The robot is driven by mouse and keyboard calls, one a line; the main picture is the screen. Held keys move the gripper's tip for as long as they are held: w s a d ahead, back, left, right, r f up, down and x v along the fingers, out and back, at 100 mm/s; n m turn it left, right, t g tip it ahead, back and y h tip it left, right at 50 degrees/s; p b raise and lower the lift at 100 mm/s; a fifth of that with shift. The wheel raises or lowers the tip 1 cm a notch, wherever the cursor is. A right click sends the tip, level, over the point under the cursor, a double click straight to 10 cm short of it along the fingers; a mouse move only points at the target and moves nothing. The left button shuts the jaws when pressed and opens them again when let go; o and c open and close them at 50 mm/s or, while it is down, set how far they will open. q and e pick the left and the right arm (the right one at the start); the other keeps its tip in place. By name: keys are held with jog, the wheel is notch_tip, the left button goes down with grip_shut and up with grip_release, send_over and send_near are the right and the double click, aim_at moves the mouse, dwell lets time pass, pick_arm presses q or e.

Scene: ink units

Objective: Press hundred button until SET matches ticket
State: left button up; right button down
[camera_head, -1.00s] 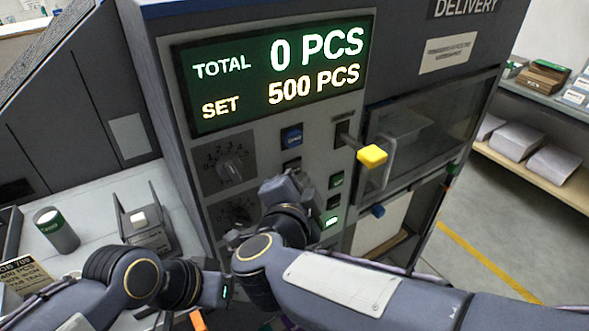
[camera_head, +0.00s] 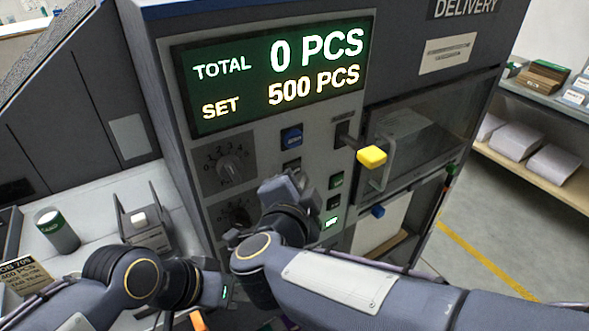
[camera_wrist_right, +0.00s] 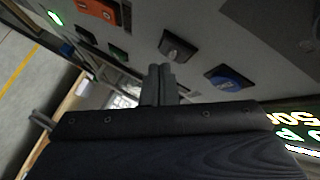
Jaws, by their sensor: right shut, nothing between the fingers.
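The display (camera_head: 280,70) on the machine reads TOTAL 0 PCS and SET 500 PCS. A ticket (camera_head: 22,275) at the lower left shows 400 PCS; part of it is cut off or covered. The panel holds a blue button (camera_head: 291,137), also in the right wrist view (camera_wrist_right: 228,80), and a dark button (camera_wrist_right: 177,47) beside it. I cannot read which is the hundred button. My right gripper (camera_head: 286,186) is shut and empty in front of the panel, below these buttons; its fingers (camera_wrist_right: 160,72) show near the dark button, contact unclear. My left gripper (camera_head: 222,290) is low, its jaws unclear.
A yellow-knobbed lever (camera_head: 372,156) juts out right of the buttons. Rotary dials (camera_head: 229,168) sit left of them. Small green buttons (camera_head: 336,180) lie to the right. A green can (camera_head: 57,230) and a grey holder (camera_head: 146,228) stand on the left counter.

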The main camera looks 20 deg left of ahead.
pick_arm(q)
jog(key=shift+r, duration=0.2)
pick_arm(e)
jog(key=shift+w+a, duration=0.2)
jog(key=shift+a, duration=0.05)
pick_arm(q)
jog(key=shift+r+p, duration=0.2)
jog(key=shift+p, duration=0.1)
pick_arm(e)
jog(key=shift+w+a, duration=0.3)
jog(key=shift+a, duration=0.05)
dwell(0.3)
jog(key=shift+s+d, duration=0.1)
pick_arm(q)
jog(key=shift+f, duration=0.1)
pick_arm(e)
jog(key=shift+s+d, duration=0.45)
jog(key=shift+d, duration=0.1)
pick_arm(q)
jog(key=shift+f, duration=0.1)
pick_arm(e)
jog(key=s+d, duration=0.1)
jog(key=d, duration=0.1)
jog(key=s+d, duration=0.2)
dwell(0.5)
pick_arm(q)
jog(key=shift+c, duration=0.5)
grip_shut()
